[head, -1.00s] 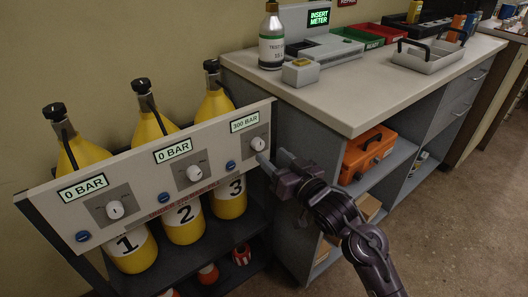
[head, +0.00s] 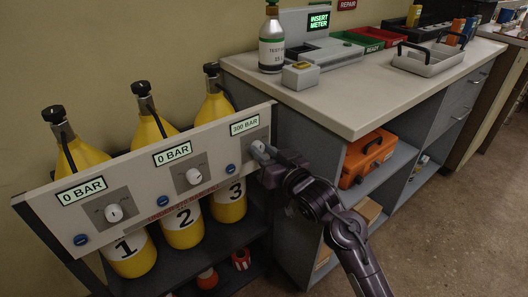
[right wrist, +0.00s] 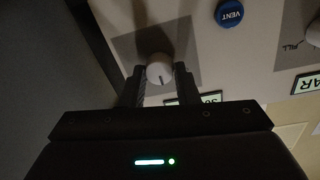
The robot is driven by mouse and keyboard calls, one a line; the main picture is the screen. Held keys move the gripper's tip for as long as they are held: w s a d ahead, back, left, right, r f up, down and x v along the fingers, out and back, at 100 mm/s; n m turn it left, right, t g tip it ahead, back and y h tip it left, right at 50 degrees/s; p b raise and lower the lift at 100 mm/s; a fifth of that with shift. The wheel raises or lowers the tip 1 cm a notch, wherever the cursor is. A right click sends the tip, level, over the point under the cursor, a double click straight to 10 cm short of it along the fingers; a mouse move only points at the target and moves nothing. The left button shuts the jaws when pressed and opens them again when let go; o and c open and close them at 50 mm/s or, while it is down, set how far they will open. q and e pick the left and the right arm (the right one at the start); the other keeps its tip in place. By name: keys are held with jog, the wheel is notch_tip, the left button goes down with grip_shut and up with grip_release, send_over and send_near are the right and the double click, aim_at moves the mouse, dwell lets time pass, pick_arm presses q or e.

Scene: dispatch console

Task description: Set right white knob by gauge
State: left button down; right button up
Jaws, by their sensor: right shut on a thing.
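The panel (head: 137,190) carries three white knobs, each under a lit bar display. The right white knob (right wrist: 159,66) shows between my right gripper's fingers in the right wrist view. In the head view my right gripper (head: 262,152) covers much of it. My right gripper is shut on this knob. The right gauge display (head: 245,125) appears to read 300 BAR. The middle display (head: 173,153) and left display (head: 82,191) read 0 BAR. The middle knob (head: 194,176) and left knob (head: 114,213) stand free. My left gripper is not in view.
Yellow cylinders numbered 1, 2 and 3 stand behind and below the panel. A blue vent button (right wrist: 229,13) is beside the right knob. The counter (head: 345,110) stands close on the right, with an orange case (head: 368,157) on its shelf.

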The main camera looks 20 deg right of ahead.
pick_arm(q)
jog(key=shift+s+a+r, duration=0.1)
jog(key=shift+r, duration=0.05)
pick_arm(e)
jog(key=shift+n+p, duration=0.3)
jog(key=shift+n, duration=0.2)
jog(key=shift+n+p, duration=0.45)
jog(key=shift+n, duration=0.55)
jog(key=n+p, duration=0.1)
jog(key=n, duration=0.2)
jog(key=shift+n, duration=1.3)
jog(key=n+p, duration=0.1)
jog(key=n, duration=0.1)
jog(key=shift+n+y, duration=0.3)
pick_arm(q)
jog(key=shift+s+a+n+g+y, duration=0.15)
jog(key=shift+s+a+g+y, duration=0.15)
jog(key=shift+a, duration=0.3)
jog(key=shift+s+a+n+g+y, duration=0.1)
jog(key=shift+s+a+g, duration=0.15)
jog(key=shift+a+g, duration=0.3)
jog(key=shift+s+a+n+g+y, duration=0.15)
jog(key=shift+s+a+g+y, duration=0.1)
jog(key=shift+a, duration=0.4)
pick_arm(e)
jog(key=shift+f+n, duration=0.1)
jog(key=shift+n, duration=0.5)
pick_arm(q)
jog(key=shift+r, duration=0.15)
